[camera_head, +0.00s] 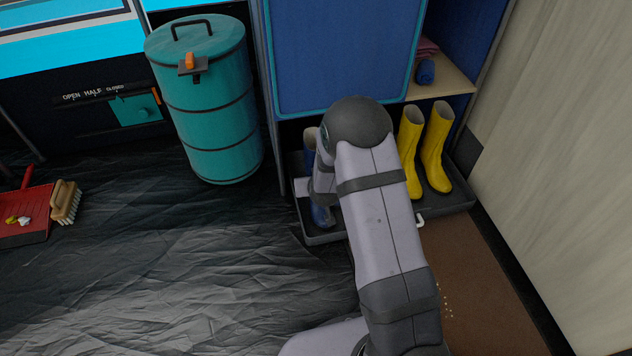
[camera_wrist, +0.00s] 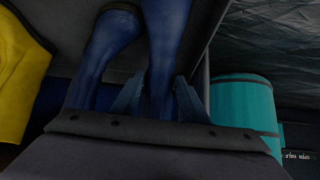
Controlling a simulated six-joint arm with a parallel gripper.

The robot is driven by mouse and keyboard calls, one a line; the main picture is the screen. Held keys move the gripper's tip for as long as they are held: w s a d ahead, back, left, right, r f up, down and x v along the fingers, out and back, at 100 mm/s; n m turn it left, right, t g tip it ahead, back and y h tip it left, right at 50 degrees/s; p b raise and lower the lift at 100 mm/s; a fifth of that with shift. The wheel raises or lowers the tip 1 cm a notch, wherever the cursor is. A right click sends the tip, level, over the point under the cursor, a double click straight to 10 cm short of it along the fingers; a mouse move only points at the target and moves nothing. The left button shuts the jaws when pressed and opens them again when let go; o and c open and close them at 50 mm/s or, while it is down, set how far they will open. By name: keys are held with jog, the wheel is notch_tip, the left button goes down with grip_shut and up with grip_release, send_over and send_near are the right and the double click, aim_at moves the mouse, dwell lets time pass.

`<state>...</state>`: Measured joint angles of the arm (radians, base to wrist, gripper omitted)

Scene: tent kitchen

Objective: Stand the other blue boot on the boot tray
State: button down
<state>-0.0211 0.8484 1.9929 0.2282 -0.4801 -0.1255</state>
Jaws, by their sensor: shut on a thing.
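My gripper (camera_wrist: 158,98) is shut on the shaft of a blue boot (camera_wrist: 167,45) in the wrist view, with one finger on each side. A second blue boot (camera_wrist: 104,50) stands close beside it, on the side of the yellow boots. In the head view my arm hides the gripper and most of the blue boots; only pieces of blue boot (camera_head: 322,214) show left of the arm, over the black boot tray (camera_head: 325,238). I cannot tell whether the held boot's sole touches the tray.
Two yellow boots (camera_head: 436,150) stand on the right part of the tray; yellow also shows in the wrist view (camera_wrist: 20,75). A teal canister (camera_head: 205,105) stands left of the tray. A blue cabinet panel (camera_head: 345,50) hangs above.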

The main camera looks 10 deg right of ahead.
jog(key=shift+w, duration=0.1)
jog(key=c, duration=1)
grip_release()
jog(key=shift+c, duration=0.2)
jog(key=p+v, duration=0.6)
jog(key=v, duration=0.6)
jog(key=shift+p, duration=0.3)
jog(key=shift+a, duration=0.15)
